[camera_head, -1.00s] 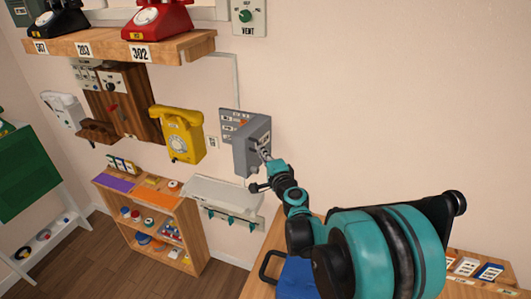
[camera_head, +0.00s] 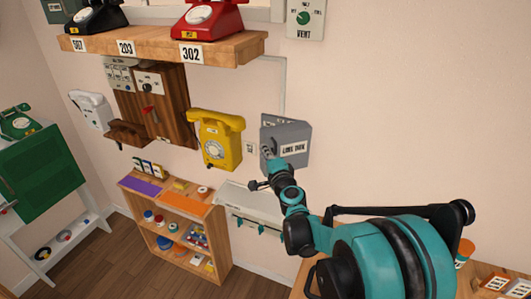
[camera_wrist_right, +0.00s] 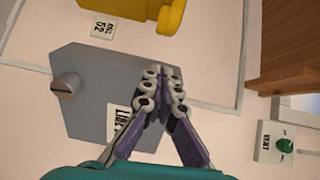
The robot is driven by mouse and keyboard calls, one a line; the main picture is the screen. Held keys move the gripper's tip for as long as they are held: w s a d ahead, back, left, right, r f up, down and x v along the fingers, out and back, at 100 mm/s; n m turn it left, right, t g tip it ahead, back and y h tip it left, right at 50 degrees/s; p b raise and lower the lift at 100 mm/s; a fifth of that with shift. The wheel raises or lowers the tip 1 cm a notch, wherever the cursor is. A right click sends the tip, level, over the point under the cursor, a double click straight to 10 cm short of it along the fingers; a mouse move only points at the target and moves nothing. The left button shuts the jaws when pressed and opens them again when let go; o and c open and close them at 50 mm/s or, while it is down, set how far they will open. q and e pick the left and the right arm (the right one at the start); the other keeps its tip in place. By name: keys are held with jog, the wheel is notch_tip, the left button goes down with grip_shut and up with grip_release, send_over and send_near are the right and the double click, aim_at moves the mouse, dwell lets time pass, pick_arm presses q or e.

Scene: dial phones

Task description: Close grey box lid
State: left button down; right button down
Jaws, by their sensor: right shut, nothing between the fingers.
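The grey box (camera_head: 265,127) is mounted on the wall right of the yellow phone. Its lid (camera_head: 299,136) bears a white label and faces outward. A strip of the box with white markings shows above the lid's upper left, so the lid looks partly open. My right gripper (camera_head: 268,150) is at the lid's left side, with its fingers together and holding nothing. In the right wrist view the gripper (camera_wrist_right: 164,84) lies over the lid (camera_wrist_right: 85,75) and partly covers its label. Contact is unclear. A round knob (camera_wrist_right: 66,86) shows on the lid there. My left gripper is out of view.
The yellow phone (camera_head: 217,139) hangs close to the left of the box. A white shelf with hooks (camera_head: 250,208) is below it. A wooden shelf (camera_head: 160,45) with phones is above left. The wall to the right is bare.

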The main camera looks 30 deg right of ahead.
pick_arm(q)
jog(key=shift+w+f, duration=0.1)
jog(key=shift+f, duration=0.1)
pick_arm(e)
jog(key=w, duration=0.2)
jog(key=shift+w+a, duration=0.35)
jog(key=shift+w, duration=0.05)
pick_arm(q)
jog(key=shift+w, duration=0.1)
pick_arm(e)
jog(key=shift+w, duration=0.1)
dwell(0.7)
